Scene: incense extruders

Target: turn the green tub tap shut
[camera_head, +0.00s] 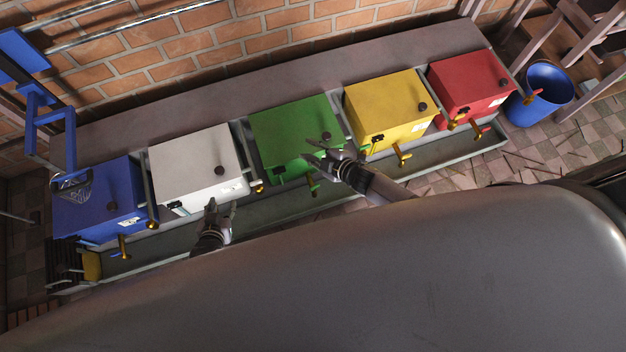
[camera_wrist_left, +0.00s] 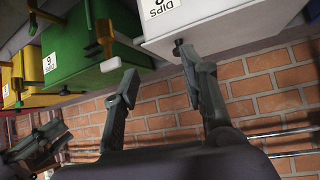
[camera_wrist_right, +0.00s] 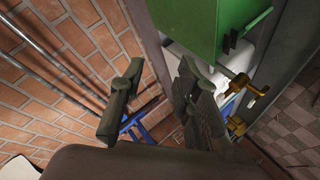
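The green tub (camera_head: 290,130) sits in the middle of a row of tubs. Its brass tap (camera_head: 313,188), with a green part, is low on the front; the left wrist view shows a tap (camera_wrist_left: 105,38) at the tub. My right gripper (camera_head: 322,150) is open and empty by the tub's front right corner, above the tap. In the right wrist view its fingers (camera_wrist_right: 155,100) are apart, with the tub (camera_wrist_right: 200,22) beyond. The tap's handle position is too small to tell. My left gripper (camera_head: 220,208) is open and empty before the white tub (camera_head: 195,165); its fingers (camera_wrist_left: 158,85) are apart.
A blue tub (camera_head: 95,205), a yellow tub (camera_head: 388,112) and a red tub (camera_head: 470,85) share the bench. Brass taps stick out over a long trough (camera_head: 270,205) in front. A blue bin (camera_head: 545,95) stands at the right. A brick wall is behind.

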